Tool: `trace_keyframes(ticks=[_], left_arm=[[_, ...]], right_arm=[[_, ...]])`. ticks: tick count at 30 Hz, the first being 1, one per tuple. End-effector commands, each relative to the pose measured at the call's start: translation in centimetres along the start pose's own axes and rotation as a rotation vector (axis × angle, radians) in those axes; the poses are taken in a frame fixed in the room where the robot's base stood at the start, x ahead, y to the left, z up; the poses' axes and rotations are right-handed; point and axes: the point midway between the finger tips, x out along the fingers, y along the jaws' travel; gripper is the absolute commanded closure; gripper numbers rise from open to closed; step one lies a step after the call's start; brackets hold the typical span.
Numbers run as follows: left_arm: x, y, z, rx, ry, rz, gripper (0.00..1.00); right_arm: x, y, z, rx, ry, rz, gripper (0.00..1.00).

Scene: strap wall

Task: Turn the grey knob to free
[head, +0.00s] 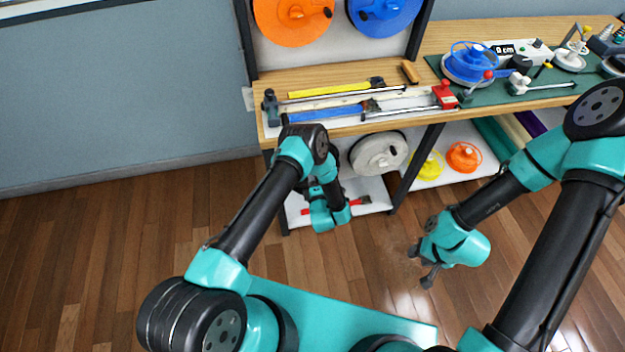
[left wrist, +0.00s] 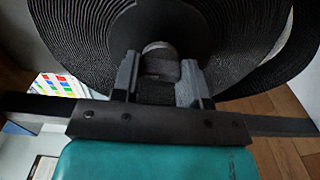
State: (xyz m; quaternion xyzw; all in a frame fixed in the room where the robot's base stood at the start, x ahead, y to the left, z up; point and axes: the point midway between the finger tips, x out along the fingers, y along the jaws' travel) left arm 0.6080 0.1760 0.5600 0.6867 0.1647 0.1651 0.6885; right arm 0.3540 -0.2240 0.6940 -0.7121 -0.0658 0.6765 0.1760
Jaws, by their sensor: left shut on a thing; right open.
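In the left wrist view, a short dark grey round knob (left wrist: 160,50) stands at the centre of a large reel of ribbed black strap (left wrist: 85,45). My left gripper (left wrist: 159,70) has one finger on each side of the knob and is shut on it. Any marking for free or locked is not visible. In the head view, my left arm reaches under the bench and hides its fingertips and the knob. A pale grey reel (head: 379,154) shows just right of that arm. My right gripper (head: 419,267) is open and empty over the floor.
The wooden bench (head: 460,45) carries tools, a red clamp (head: 445,95) and a blue reel (head: 468,63). Yellow (head: 427,166) and orange (head: 463,157) reels stand on the lower shelf. Dark bench legs (head: 415,170) stand near my left arm. The floor in front is clear.

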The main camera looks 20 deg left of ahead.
Motion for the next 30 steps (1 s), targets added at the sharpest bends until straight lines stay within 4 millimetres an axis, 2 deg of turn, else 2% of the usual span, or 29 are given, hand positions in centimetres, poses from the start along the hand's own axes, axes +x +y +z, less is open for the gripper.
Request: trace_keyframes(ticks=[13, 14, 21, 30], left_arm=[[-0.07, -0.04, 0.01, -0.014, -0.001, -0.001, 0.83], [-0.07, -0.04, 0.01, -0.014, -0.001, -0.001, 0.58], [-0.04, -0.02, 0.01, -0.013, 0.0, 0.0, 0.35], [-0.16, -0.02, 0.05, -0.013, -0.001, 0.0, 0.34]], right_arm=[[0.0, 0.0, 0.0, 0.0, 0.0, 0.0, 0.57], [0.0, 0.0, 0.0, 0.0, 0.0, 0.0, 0.57], [0.0, 0.0, 0.0, 0.0, 0.0, 0.0, 0.57], [0.0, 0.0, 0.0, 0.0, 0.0, 0.0, 0.57]])
